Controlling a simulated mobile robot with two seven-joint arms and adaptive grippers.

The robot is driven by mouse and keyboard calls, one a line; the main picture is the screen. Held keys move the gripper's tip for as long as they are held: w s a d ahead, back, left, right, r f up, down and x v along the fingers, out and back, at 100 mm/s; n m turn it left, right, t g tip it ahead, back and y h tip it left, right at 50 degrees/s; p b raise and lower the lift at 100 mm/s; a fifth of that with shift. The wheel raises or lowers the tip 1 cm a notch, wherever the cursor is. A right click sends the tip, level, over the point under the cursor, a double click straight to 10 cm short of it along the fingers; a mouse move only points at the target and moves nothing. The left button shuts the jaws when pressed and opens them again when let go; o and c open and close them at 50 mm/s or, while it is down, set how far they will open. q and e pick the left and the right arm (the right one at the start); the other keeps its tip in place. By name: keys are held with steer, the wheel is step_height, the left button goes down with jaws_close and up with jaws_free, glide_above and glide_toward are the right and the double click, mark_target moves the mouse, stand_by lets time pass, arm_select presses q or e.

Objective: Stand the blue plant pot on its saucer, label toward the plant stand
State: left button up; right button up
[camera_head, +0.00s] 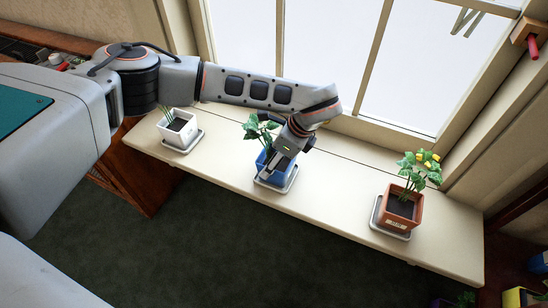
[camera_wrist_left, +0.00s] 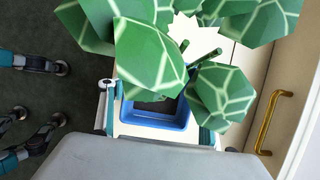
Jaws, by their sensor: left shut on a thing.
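The blue plant pot (camera_head: 264,164) with a leafy green plant is at the middle of the cream window ledge. Its pale saucer (camera_head: 290,183) shows around the pot's lower edge; I cannot tell whether the pot touches it. My left gripper (camera_head: 286,150) is shut on the pot from above and hides part of it. In the left wrist view, the blue rim (camera_wrist_left: 152,128) lies between my fingers, with large leaves (camera_wrist_left: 150,55) covering much of the pot. The label is not visible in either view. My right gripper is not in view.
A white pot (camera_head: 177,127) stands on a saucer at the left of the ledge. A terracotta pot (camera_head: 401,208) with yellow flowers and a front label stands on another at the right. The window is behind. Colored items sit by dark wood at the lower right edge.

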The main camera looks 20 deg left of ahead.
arm_select(q)
steer(key=o, duration=1.6)
steer(key=shift+c, duration=0.2)
steer(key=shift+o, duration=0.3)
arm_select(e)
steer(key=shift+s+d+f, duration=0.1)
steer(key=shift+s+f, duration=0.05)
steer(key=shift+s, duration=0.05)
arm_select(q)
steer(key=shift+r, duration=0.1)
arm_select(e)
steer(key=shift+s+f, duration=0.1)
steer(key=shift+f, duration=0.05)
